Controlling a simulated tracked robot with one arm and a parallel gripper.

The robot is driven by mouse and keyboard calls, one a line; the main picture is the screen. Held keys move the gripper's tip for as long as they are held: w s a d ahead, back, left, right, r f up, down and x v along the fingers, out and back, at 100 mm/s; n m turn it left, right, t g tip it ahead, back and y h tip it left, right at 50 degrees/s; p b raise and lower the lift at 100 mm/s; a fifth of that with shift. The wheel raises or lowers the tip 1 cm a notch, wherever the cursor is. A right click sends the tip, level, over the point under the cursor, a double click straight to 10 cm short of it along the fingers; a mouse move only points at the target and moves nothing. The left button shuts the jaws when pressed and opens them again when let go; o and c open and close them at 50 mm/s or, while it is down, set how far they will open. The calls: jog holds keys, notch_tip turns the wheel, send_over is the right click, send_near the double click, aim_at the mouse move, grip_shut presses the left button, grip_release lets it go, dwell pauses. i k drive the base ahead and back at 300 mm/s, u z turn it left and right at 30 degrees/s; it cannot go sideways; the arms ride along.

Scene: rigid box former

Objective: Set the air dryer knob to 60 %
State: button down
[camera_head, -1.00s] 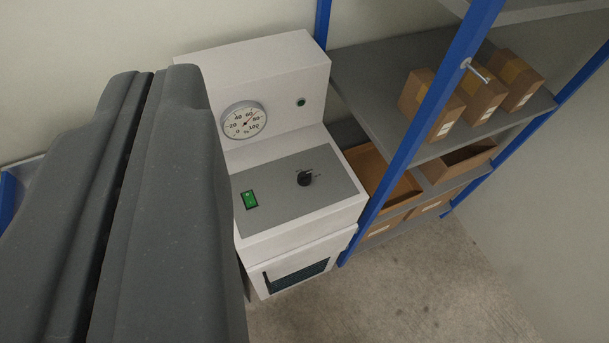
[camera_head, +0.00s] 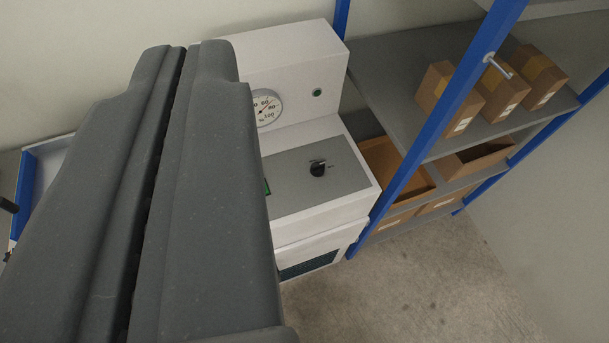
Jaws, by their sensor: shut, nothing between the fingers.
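The air dryer (camera_head: 290,60) is a white box with a sloped grey panel, partly hidden behind my gripper. Its black knob (camera_head: 318,170) sits on the grey panel, with small marks around it that are too small to read. The round dial gauge (camera_head: 268,108) on the upright back is partly covered; its red needle points up and right, at about 60 to 80. My gripper (camera_head: 191,50) is shut and empty, large in the left half of the view. Its fingertips are up and left of the knob in the picture, not touching it.
A blue-framed shelf (camera_head: 440,110) with cardboard boxes (camera_head: 449,97) stands close on the right. A blue-edged tray (camera_head: 42,165) is at the left. Bare floor (camera_head: 400,270) lies in front.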

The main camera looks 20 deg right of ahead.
aim_at(317, 169)
jog(key=k, duration=0.65)
jog(key=z, duration=0.3)
jog(key=i, duration=1.35)
jog(key=z, duration=0.5)
